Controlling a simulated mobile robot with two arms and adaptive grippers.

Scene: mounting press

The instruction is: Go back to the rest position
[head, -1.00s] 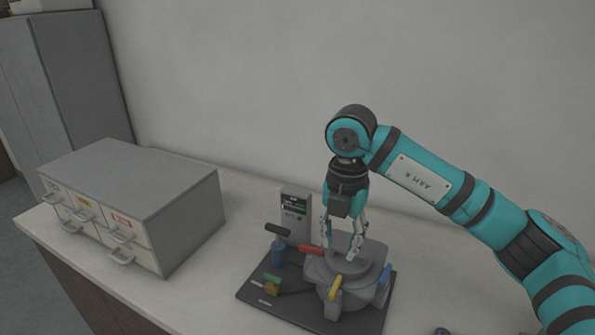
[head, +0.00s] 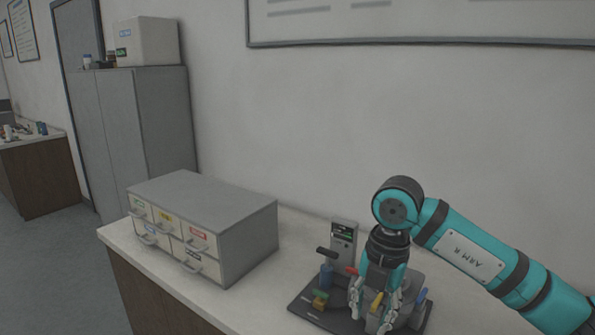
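My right gripper (head: 370,318) points down in front of the mounting press (head: 412,291). My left gripper is not in view.
A grey drawer cabinet (head: 248,234) with labelled drawers stands on the bench to the left. The white bench top (head: 262,290) is clear between cabinet and plate. A tall grey locker (head: 163,125) stands behind, and another bench (head: 38,170) is at far left.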

